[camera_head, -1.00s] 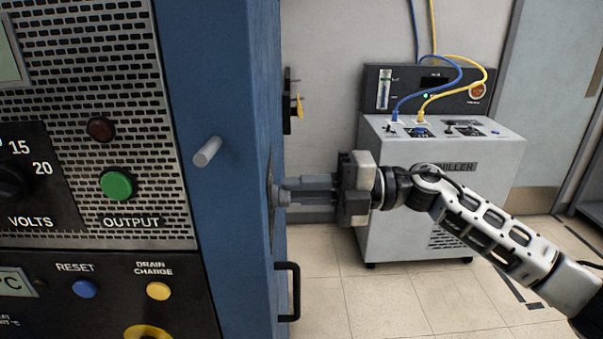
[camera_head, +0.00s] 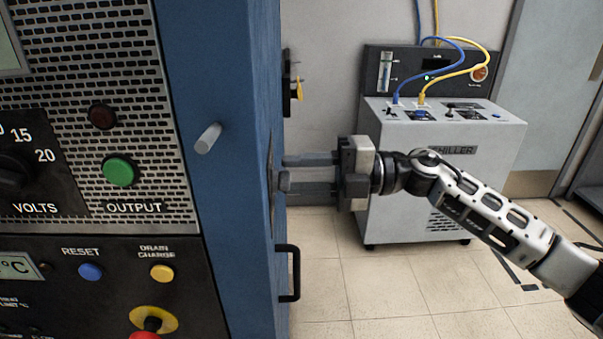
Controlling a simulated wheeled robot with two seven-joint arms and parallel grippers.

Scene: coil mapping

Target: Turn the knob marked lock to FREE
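A small grey knob (camera_head: 284,181) sticks out from a plate on the right side face of the blue cabinet (camera_head: 236,190). I see it edge-on, so its marking and pointer cannot be read. My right gripper (camera_head: 284,174) comes in from the right, level with the knob. Its two fingers are spread apart, one above the knob and one at or just below it, and their tips are close to the cabinet side. Whether a finger touches the knob cannot be told. My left gripper is not in view.
A black handle (camera_head: 290,273) juts from the cabinet side below the gripper. A grey peg (camera_head: 208,138) sticks out of the cabinet's front edge. The chiller (camera_head: 430,170) stands behind my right gripper. A yellow-tagged fitting (camera_head: 297,90) is above. Tiled floor is clear at lower right.

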